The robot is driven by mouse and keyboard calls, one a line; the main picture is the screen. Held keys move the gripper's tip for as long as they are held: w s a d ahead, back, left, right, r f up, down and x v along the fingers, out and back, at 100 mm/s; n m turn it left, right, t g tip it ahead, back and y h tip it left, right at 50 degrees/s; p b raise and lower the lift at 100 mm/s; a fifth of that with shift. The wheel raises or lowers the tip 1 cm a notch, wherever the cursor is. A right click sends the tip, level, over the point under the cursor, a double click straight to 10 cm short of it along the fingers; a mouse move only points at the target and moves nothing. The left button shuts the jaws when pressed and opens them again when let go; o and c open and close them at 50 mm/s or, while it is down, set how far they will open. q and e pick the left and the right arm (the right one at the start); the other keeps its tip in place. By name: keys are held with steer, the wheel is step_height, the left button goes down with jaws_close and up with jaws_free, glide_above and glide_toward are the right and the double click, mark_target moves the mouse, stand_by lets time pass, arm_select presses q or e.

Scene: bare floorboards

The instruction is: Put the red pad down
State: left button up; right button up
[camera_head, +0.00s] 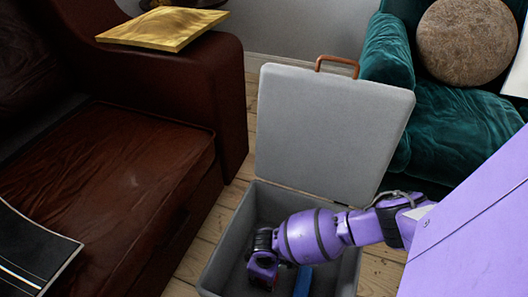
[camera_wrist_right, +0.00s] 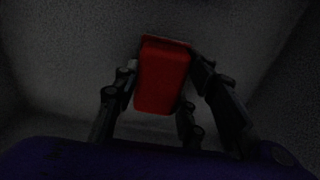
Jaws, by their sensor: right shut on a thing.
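In the right wrist view a red pad (camera_wrist_right: 162,78) is between the fingers of my right gripper (camera_wrist_right: 160,85), which is shut on it. Dark grey walls surround it there. In the head view my right gripper (camera_head: 263,268) reaches down inside an open grey case (camera_head: 228,240). The pad is hidden in the head view, so I cannot tell whether it touches the case floor. My left gripper is not in view.
The case lid (camera_head: 330,125) with a brown handle (camera_head: 337,63) stands open behind. A blue thing (camera_head: 303,281) is in the case beside my gripper. A brown leather sofa (camera_head: 120,165) is at left, a green armchair (camera_head: 450,120) at right. Floorboards (camera_head: 200,250) show between.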

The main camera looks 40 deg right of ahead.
steer(key=shift+f, duration=0.1)
steer(key=o, duration=1.1)
arm_select(q)
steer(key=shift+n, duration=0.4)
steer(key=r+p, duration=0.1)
steer(key=p, duration=0.1)
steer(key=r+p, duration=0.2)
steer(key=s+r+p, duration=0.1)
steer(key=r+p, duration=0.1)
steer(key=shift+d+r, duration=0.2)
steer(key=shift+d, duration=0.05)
arm_select(e)
step_height(320, 180, up, 12)
steer(key=shift+r, duration=0.2)
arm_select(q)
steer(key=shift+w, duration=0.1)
